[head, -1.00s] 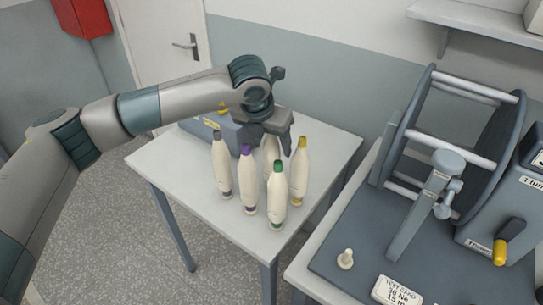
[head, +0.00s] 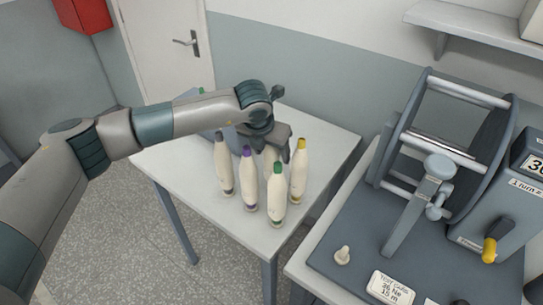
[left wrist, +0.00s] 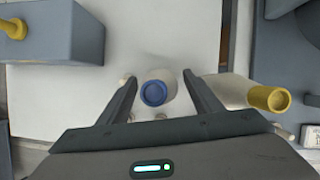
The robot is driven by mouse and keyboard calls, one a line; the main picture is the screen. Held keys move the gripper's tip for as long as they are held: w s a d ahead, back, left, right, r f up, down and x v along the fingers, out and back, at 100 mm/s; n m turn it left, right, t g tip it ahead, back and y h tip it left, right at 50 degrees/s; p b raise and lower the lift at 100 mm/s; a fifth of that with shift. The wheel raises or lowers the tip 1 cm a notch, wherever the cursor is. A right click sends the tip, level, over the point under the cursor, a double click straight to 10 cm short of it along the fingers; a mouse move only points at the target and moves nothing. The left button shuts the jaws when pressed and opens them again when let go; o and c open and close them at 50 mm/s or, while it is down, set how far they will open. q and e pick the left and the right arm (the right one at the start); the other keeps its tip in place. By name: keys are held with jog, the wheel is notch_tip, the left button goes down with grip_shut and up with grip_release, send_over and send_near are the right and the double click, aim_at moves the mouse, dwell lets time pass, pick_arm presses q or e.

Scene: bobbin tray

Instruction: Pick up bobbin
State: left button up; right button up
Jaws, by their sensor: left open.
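Several cream bobbins stand upright on a small white table (head: 180,170). Their tips are dark grey (head: 225,170), purple (head: 249,185), green (head: 277,200) and yellow (head: 299,175). Another bobbin behind them is mostly hidden by my left gripper (head: 271,146), which points down over the group. A yellow-tipped bobbin (left wrist: 268,98) stands just outside the right finger. My right gripper is not in view.
A grey-blue box (left wrist: 60,32) with a yellow peg sits on the table near the gripper. At right, a dark bench (head: 325,263) carries a reel machine (head: 405,185), a small cream peg (head: 343,256) and a label card (head: 391,289). The table's front left is clear.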

pick_arm(q)
jog(key=c, duration=1.2)
jog(key=shift+r, duration=0.15)
jog(key=shift+r, duration=0.2)
notch_tip(320, 180, up, 8)
jog(key=b, duration=0.4)
jog(key=shift+r+b, duration=0.15)
jog(key=shift+b, duration=0.2)
jog(key=shift+r, duration=0.55)
